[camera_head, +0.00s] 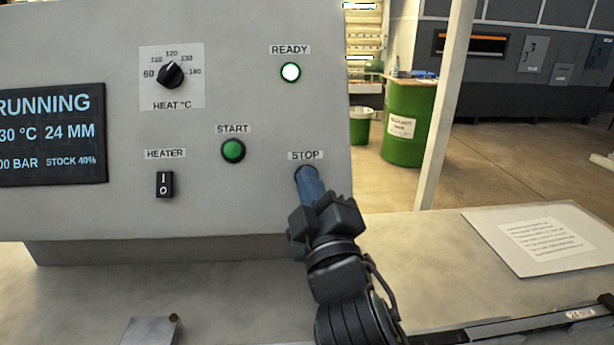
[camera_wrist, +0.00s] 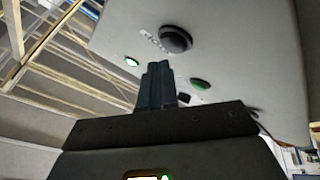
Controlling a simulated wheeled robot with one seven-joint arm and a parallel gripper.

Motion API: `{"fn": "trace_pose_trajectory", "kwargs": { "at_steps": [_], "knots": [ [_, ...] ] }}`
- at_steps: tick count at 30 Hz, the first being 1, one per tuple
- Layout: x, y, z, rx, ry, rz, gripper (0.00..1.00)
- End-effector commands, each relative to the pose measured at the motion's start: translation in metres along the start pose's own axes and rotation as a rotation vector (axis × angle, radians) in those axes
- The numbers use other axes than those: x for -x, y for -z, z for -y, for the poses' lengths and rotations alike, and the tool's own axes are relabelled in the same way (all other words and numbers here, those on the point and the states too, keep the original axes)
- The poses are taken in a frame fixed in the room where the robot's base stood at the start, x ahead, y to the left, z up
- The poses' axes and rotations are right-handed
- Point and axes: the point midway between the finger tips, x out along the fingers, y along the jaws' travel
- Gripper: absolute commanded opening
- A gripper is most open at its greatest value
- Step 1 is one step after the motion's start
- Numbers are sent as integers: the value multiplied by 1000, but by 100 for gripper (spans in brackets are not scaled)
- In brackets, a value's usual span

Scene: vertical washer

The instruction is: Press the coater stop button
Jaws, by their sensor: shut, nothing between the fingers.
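The stop button (camera_wrist: 175,39) is a dark round button on the grey control panel, plain to see in the wrist view. In the head view the "STOP" label (camera_head: 305,155) shows, and my gripper (camera_head: 308,178) covers most of the spot right below it. My gripper is shut and empty, its blue-grey fingers pointing at the panel. In the wrist view the fingertips (camera_wrist: 157,67) appear below and a little left of the button. I cannot tell whether they touch the panel.
The panel also carries a green start button (camera_head: 233,151), a heater switch (camera_head: 164,184), a heat knob (camera_head: 171,75), a lit ready lamp (camera_head: 290,72) and a display (camera_head: 52,134) reading "RUNNING". A paper sheet (camera_head: 545,240) lies on the bench at right. A green barrel (camera_head: 405,125) stands behind.

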Motion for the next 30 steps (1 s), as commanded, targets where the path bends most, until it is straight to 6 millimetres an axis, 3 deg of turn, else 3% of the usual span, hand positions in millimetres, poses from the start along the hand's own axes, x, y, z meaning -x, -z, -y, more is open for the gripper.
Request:
{"fn": "trace_pose_trajectory", "kwargs": {
  "at_steps": [30],
  "knots": [
    [-6, -4, 4, 0, -1, 0, 0]
  ]
}}
